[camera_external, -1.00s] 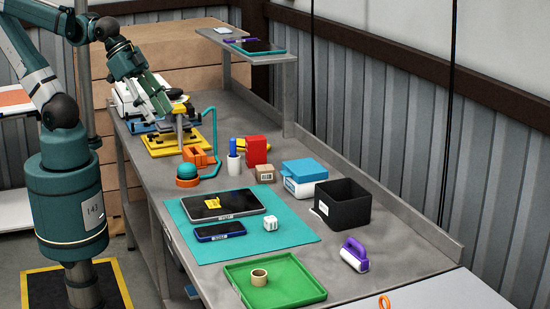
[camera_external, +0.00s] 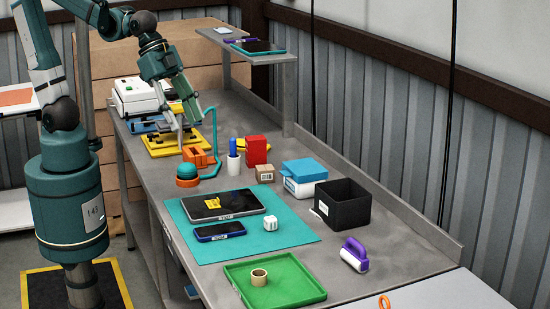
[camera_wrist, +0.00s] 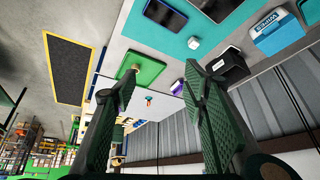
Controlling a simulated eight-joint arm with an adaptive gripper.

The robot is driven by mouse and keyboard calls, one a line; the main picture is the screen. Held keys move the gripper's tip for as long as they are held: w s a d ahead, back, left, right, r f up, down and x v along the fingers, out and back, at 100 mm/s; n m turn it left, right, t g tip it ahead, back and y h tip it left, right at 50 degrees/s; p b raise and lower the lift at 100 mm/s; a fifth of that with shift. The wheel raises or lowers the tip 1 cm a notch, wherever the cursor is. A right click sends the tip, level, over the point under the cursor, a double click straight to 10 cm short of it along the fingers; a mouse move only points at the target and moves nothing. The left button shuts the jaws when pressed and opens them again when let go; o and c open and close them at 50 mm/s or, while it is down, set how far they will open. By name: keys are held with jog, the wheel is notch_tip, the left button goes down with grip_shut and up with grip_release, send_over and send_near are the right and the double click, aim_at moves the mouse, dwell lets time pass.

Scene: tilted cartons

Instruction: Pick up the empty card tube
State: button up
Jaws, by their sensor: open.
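The card tube (camera_external: 259,277) is a short tan ring. It sits in the green tray (camera_external: 290,292) at the near end of the bench. In the wrist view the green tray (camera_wrist: 152,74) is small and far off, with the tube (camera_wrist: 136,67) as a small tan spot in it. My gripper (camera_external: 187,122) is at the far end of the bench, over the yellow plate fixture and well away from the tube. In the wrist view my gripper (camera_wrist: 158,78) has its two green padded fingers wide apart with nothing between them.
A teal mat (camera_external: 290,235) holds a tablet (camera_external: 235,206), a phone (camera_external: 219,231) and a white cube (camera_external: 270,223). A black bin (camera_external: 343,208), a blue-lidded box (camera_external: 304,178) and a purple-handled tool (camera_external: 355,254) stand at right. An orange tape dispenser (camera_external: 196,154) is near my gripper.

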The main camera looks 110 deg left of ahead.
jog(key=w+d+f+m, duration=0.2)
jog(key=w+d+f, duration=0.15)
jog(key=w, duration=0.65)
jog(key=m+g+h+b, duration=0.2)
jog(key=m+g, duration=0.1)
jog(key=m, duration=0.3)
send_near(261, 286)
jog(key=shift+s+a+r, duration=0.5)
jog(key=shift+a+r, duration=0.2)
jog(key=shift+r, duration=0.05)
jog(key=shift+f+h, duration=0.1)
jog(key=shift+h, duration=0.2)
jog(key=shift+x, duration=1.2)
jog(key=shift+d+f, duration=0.1)
jog(key=shift+x, duration=2.5)
jog(key=shift+w, duration=0.15)
